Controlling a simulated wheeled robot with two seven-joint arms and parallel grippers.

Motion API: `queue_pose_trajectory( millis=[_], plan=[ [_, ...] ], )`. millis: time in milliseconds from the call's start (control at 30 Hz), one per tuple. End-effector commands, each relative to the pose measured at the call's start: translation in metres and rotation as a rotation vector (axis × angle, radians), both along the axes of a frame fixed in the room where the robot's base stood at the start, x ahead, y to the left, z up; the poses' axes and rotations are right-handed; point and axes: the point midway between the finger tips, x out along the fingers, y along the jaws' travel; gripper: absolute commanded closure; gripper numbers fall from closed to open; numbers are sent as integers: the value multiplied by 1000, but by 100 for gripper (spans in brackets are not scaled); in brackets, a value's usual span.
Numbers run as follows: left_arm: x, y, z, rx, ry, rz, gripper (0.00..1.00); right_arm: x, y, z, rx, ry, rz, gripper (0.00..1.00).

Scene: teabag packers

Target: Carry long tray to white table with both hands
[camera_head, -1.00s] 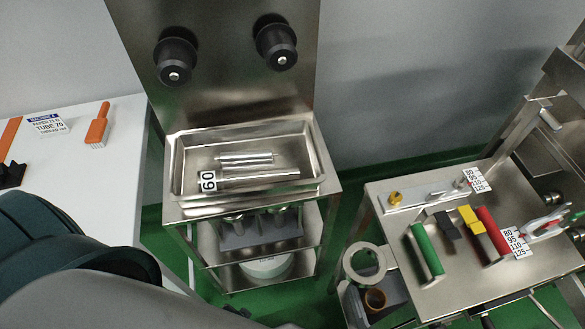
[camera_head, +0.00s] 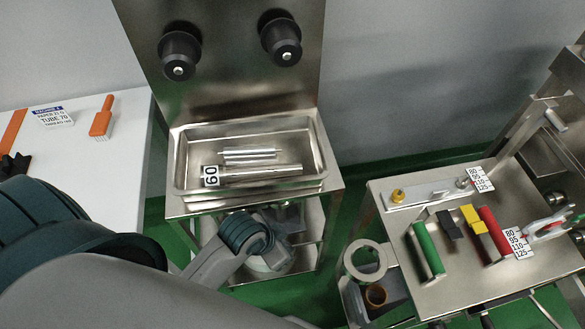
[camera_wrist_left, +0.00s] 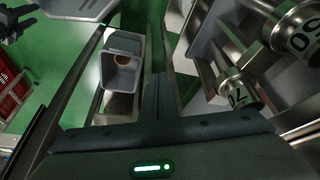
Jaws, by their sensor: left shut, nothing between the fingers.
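A long steel tray (camera_head: 300,140) sits on top of the steel stand, with metal tubes (camera_head: 260,172) and a "60" label (camera_head: 211,175) in it. The white table (camera_head: 90,180) is at the left. My left arm reaches in front of the stand, below the tray's front edge. My left gripper (camera_wrist_left: 158,85) shows in the left wrist view, fingers together and empty, apart from the tray. Its fingers cannot be made out in the head view. My right gripper is in neither view.
Two black knobs stick out of the steel panel above the tray. An orange brush (camera_head: 102,118) and a sign (camera_head: 52,116) are on the white table. A steel bench (camera_head: 470,285) with coloured handles stands at the right. In the left wrist view, labelled metal tubes (camera_wrist_left: 235,90) are close at right.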

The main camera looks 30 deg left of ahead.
Motion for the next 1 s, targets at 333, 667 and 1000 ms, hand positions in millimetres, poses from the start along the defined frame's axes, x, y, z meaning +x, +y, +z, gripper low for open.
queue_pose_trajectory(
  millis=[333, 667, 1000],
  plan=[
    [50, -57, 89, 11, -143, -511, 100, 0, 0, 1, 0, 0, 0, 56],
    [76, -77, 134, 112, -212, -974, 100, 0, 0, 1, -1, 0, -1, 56],
    [99, -61, 169, 259, -202, -1387, 100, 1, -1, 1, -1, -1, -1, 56]
  ],
)
